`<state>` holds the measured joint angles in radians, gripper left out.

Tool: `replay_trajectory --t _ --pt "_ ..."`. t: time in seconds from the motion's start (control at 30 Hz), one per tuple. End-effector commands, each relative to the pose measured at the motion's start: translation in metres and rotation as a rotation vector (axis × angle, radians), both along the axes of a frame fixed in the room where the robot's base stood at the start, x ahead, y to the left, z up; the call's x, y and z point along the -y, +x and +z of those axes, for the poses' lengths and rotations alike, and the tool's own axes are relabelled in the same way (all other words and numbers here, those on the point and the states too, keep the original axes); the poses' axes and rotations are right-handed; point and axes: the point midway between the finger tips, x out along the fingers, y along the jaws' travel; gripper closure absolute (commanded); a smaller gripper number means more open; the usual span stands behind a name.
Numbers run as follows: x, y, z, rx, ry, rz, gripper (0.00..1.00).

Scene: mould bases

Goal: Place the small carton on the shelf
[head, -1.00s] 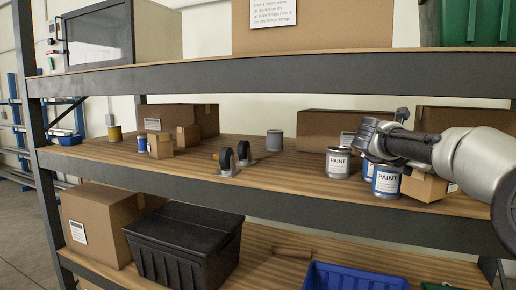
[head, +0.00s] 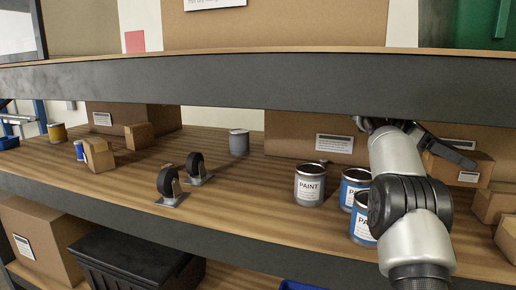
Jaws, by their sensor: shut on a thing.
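My gripper (head: 440,143) is at the right of the head view, over the middle shelf (head: 245,190) and just below the upper shelf's beam. Its dark jaws are partly hidden by my own arm. A small brown carton (head: 456,167) with a white label shows right at the jaws, and my gripper appears shut on it. The contact itself and whether the carton's underside touches the shelf are hard to see.
A grey paint can (head: 309,186) and two blue paint cans (head: 354,186) stand left of my arm. More cartons (head: 493,203) are at the right. Two casters (head: 168,187) and a grey tin (head: 239,143) stand further left. The upper beam (head: 250,82) is close above.

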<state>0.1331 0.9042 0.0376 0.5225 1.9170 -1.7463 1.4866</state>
Motion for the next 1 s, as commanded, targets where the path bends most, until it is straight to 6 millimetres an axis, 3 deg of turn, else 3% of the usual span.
replay_trajectory --t 0.37,0.63,1.0 --pt "0.003 -0.012 0.009 0.001 -0.002 -0.059 0.84" --pt "0.002 -0.012 -0.032 -0.002 -0.003 -0.057 0.84" --pt "0.003 -0.012 -0.073 -0.002 -0.002 -0.057 0.84"
